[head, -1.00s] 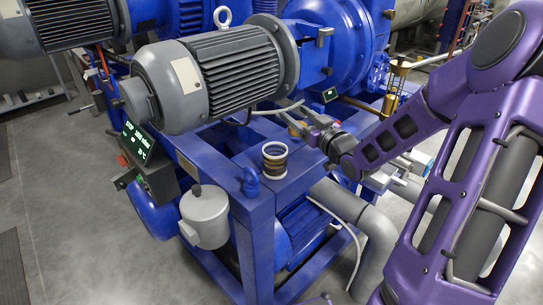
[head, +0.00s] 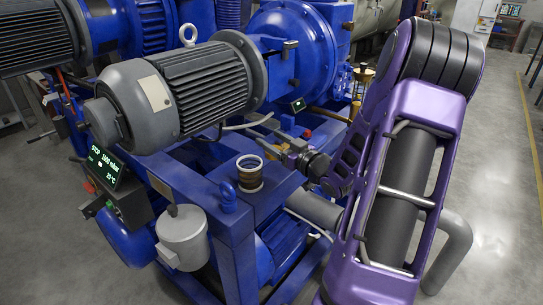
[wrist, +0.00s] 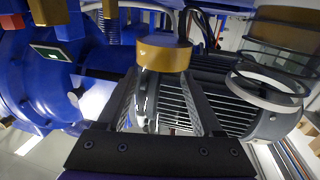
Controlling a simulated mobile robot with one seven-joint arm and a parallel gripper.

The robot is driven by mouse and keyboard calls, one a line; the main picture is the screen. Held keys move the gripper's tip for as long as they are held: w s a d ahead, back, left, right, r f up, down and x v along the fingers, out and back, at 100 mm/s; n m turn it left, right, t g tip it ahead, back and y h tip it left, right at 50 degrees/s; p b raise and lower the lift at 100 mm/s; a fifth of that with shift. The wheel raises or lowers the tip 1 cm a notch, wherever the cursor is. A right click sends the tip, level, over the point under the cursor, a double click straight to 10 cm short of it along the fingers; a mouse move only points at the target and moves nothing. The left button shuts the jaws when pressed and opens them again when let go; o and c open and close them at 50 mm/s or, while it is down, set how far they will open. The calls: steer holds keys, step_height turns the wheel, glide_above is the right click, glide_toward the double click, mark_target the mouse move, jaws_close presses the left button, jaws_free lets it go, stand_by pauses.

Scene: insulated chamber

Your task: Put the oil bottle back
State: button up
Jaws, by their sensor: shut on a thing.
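In the wrist view, a gold-coloured cap on a clear, shiny body, which I take to be the oil bottle (wrist: 163,56), sits between the fingertips of my gripper (wrist: 165,82). The gripper is shut on it. In the head view, my gripper (head: 270,137) is above the blue frame, just behind a brass-ringed port with a pale rim (head: 250,170). The bottle cannot be made out clearly there. A ringed glass-like part (wrist: 266,88) shows right of the fingers in the wrist view, apart from them.
A large grey motor (head: 180,95) stands left of the gripper, close to it. A blue lifting eye (head: 228,197) and a grey pot (head: 183,238) are nearer the front. A control box with a green display (head: 108,168) is at left. Open floor (head: 495,200) lies to the right.

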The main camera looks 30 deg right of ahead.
steer(key=shift+f+b, duration=0.35)
steer(key=shift+f, duration=1.55)
steer(key=shift+f, duration=0.2)
steer(key=o, duration=1.5)
steer(key=shift+r, duration=0.1)
steer(key=shift+r, duration=0.2)
steer(key=s, duration=0.4)
steer(key=s+d, duration=0.1)
steer(key=s, duration=0.7)
steer(key=shift+d+f+p, duration=0.1)
steer(key=shift+d+p, duration=0.2)
steer(key=shift+p, duration=0.05)
